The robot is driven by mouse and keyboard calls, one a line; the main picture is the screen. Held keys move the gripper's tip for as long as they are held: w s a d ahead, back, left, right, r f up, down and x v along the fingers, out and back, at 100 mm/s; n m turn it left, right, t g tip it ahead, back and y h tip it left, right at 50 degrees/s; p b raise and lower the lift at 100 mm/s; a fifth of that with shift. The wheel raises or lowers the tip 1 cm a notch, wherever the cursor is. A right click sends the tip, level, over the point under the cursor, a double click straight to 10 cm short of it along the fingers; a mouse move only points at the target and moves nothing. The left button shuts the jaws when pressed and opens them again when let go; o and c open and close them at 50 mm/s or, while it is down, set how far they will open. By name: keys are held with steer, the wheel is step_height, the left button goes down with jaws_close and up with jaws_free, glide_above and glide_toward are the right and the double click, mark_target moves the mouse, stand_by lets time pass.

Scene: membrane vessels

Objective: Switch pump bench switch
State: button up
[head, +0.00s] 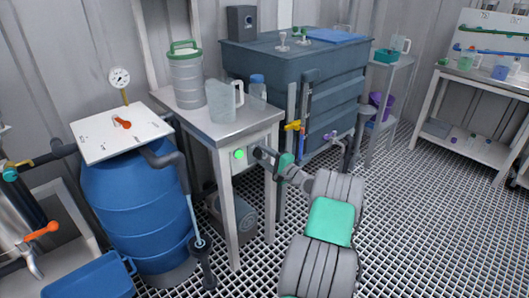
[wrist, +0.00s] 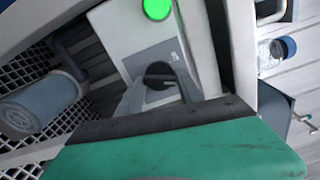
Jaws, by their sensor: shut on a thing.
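The pump bench switch is a pale box on the side of the metal bench (head: 232,117). It carries a lit green lamp (head: 239,154) and a black rotary knob (wrist: 158,72), and the lamp also shows in the wrist view (wrist: 157,9). My gripper (wrist: 160,88) is at the box face, its grey fingers shut on the knob. The fingers partly hide the knob. In the head view my arm reaches from the lower right to the box, and my gripper (head: 264,157) covers the knob there.
A grey pump motor (head: 234,215) lies under the bench. A clear jug (head: 222,101) and a grey canister (head: 186,78) stand on top. A blue barrel (head: 137,215) is at left, and a dark tank (head: 265,68) with valves is behind. Grated floor is open at right.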

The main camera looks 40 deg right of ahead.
steer(key=shift+m, duration=0.6)
steer(key=o, duration=1.3)
steer(key=s+p, duration=0.2)
steer(key=s, duration=0.6)
steer(key=shift+d, duration=0.1)
